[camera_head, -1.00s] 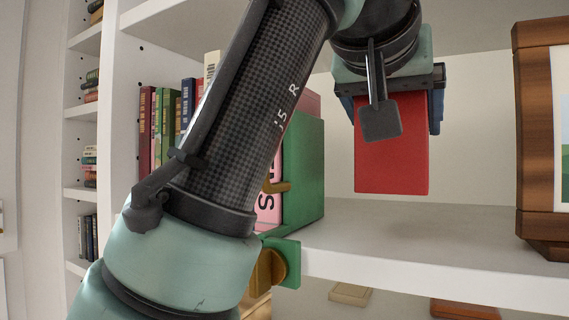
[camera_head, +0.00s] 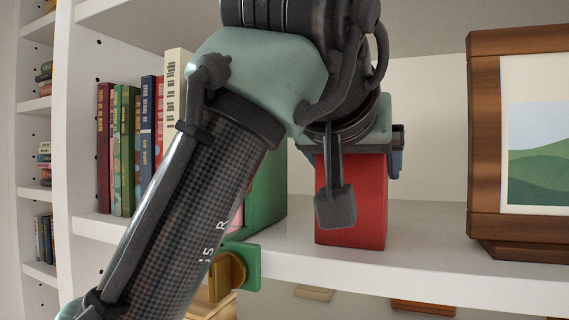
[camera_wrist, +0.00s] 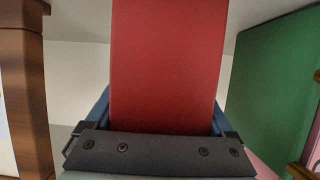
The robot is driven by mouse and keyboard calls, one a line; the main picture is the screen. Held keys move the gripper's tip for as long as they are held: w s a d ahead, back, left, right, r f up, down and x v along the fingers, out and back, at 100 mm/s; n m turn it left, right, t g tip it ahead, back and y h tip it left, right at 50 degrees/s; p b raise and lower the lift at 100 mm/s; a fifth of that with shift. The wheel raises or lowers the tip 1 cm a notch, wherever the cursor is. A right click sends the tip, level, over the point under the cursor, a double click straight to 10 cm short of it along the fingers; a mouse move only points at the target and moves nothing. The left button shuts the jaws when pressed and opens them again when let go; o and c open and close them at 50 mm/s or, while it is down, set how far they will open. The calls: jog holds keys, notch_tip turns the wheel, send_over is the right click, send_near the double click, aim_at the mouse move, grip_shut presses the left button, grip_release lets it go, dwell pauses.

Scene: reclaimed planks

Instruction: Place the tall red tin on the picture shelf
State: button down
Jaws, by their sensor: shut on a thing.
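The tall red tin (camera_head: 357,205) is upright between the jaws of my gripper (camera_head: 353,158) in the head view. In the wrist view the tin (camera_wrist: 168,65) fills the middle, with a blue finger at each side. My gripper is shut on its upper part. The tin's base is at the white picture shelf (camera_head: 425,242), close behind its front edge; I cannot tell whether it touches or hangs just above. My wrist and a dark bracket hide part of the tin's left side.
A wooden picture frame (camera_head: 485,140) stands to the right on the shelf. A green box (camera_head: 268,195) is close on the left, with a row of books (camera_head: 130,145) beyond it. A shelf board (camera_head: 420,20) lies overhead. Bare shelf shows between tin and frame.

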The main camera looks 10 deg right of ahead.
grip_release()
jog(key=shift+r, duration=0.2)
jog(key=b+v, duration=0.6)
jog(key=v, duration=0.6)
jog(key=shift+f, duration=0.15)
